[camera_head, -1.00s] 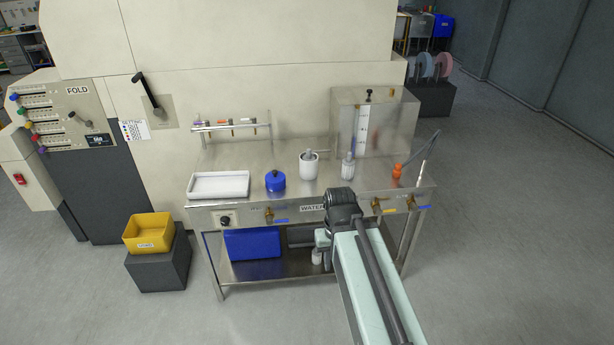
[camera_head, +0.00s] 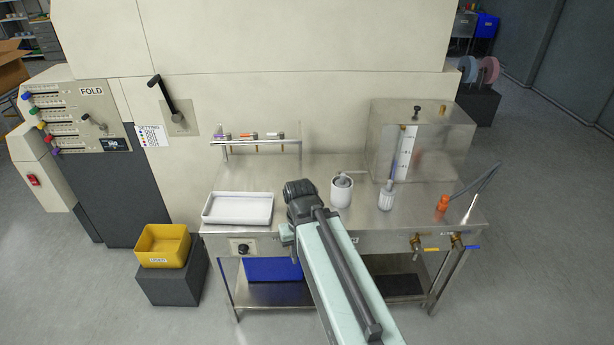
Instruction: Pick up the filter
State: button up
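Nothing in view is clearly labelled as the filter. A white ribbed cylinder with a grey top (camera_head: 387,197) stands upright on the steel bench; I cannot tell if it is the filter. Left of it, a white cup (camera_head: 341,195) has a grey part sticking out of its top. My gripper (camera_head: 302,198) is at the end of my arm, over the bench between the white tray and the white cup. Its fingers are hidden by the dark wrist, so its opening and any held thing do not show. The blue pot is hidden behind it.
A white tray (camera_head: 238,208) lies on the bench's left. A steel tank (camera_head: 420,145) and an orange bottle (camera_head: 442,205) are at right. A small valve rack (camera_head: 255,139) stands at the back. A yellow bin (camera_head: 163,246) sits on a dark block left of the bench.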

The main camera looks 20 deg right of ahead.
aim_at(342, 183)
jog(key=u, duration=0.55)
jog(key=i, duration=1.1)
jog(key=u, duration=0.55)
jog(key=k, duration=0.8)
jog(key=u, duration=0.2)
jog(key=i, duration=0.8)
jog(key=z, duration=0.1)
